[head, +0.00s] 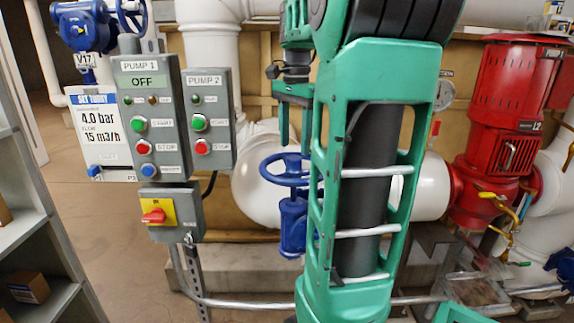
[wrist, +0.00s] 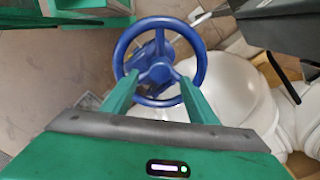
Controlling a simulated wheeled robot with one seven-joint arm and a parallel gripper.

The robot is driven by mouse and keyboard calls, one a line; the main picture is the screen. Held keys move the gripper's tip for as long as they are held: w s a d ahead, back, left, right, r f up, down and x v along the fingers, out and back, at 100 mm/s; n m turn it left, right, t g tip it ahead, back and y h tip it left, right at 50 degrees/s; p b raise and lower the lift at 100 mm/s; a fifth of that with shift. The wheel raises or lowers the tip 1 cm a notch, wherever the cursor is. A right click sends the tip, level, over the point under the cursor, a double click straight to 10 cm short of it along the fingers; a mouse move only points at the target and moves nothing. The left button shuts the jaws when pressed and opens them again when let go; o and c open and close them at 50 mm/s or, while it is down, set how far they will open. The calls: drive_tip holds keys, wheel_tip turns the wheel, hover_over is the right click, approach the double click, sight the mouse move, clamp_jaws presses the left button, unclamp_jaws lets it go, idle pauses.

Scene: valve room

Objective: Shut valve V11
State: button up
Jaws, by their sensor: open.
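A blue valve with a round spoked handwheel (head: 283,170) stands at the white pipe behind my arm. I see no tag on it, so I cannot tell whether it is V11. Its handwheel also fills the upper middle of the wrist view (wrist: 159,22). My gripper (head: 294,140) is open and empty, with its fingers pointing down just above the handwheel. In the wrist view my gripper (wrist: 158,78) has its two green fingertips apart, overlapping the near part of the wheel on either side of the hub. Contact cannot be made out. My arm hides part of the valve's right side.
A blue valve tagged V17 (head: 84,28) is at the upper left. Grey control boxes for PUMP 1 (head: 150,110) and PUMP 2 (head: 208,120) stand left of the handwheel. A red pump (head: 505,110) is at right. Shelving (head: 40,235) edges the left side.

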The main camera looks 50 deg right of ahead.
drive_tip(key=n, duration=0.5)
drive_tip(key=shift+n, duration=0.4)
drive_tip(key=n, duration=0.6)
